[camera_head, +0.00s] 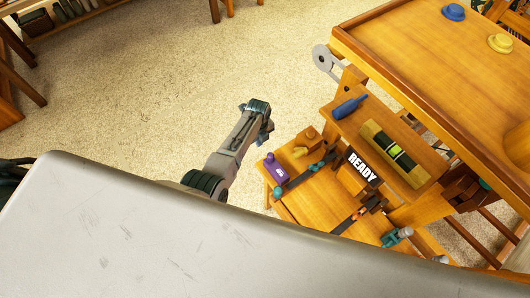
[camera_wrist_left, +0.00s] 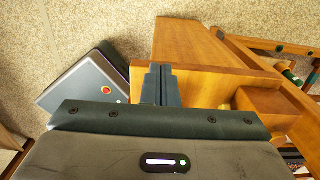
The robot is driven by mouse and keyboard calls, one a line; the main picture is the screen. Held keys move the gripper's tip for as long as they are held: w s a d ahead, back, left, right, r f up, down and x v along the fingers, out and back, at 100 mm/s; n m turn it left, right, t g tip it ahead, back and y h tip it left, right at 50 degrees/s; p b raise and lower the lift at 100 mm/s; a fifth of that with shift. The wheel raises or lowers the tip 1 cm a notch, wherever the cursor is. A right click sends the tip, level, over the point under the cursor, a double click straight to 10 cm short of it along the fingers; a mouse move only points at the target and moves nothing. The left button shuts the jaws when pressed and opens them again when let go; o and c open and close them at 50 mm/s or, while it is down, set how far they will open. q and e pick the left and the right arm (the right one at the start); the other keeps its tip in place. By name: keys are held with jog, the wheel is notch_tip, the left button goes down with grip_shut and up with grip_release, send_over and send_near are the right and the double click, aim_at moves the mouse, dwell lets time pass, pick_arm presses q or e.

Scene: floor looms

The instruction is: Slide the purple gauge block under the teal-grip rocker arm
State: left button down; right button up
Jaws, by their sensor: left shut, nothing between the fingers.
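The purple gauge block (camera_head: 275,168) stands at the left end of the low wooden bench shelf (camera_head: 310,203). A dark rocker arm (camera_head: 306,176) lies slantwise just right of it, with a teal grip (camera_head: 279,191) at its lower left end. The block is beside this grip, not under the arm. A second dark arm (camera_head: 352,219) lies further right. My left gripper (camera_head: 265,136) is left of and above the bench, apart from the block. In the left wrist view its fingers (camera_wrist_left: 161,82) are together and empty, over wood; the block does not show there. My right gripper is not in view.
A READY sign (camera_head: 362,167) stands behind the arms. The raised shelf holds a blue bottle-shaped tool (camera_head: 349,106) and a level with a green vial (camera_head: 396,152). Open carpet (camera_head: 150,90) is to the left.

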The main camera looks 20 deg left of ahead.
aim_at(276, 168)
pick_arm(q)
jog(key=s+d+f+p, duration=0.1)
jog(key=f, duration=0.1)
jog(key=s+d+f, duration=0.1)
jog(key=shift+s+d+f+p, duration=0.1)
jog(key=shift+d+f+p, duration=0.25)
jog(key=shift+s+d, duration=0.2)
jog(key=shift+s, duration=0.1)
jog(key=shift+w+f, duration=0.1)
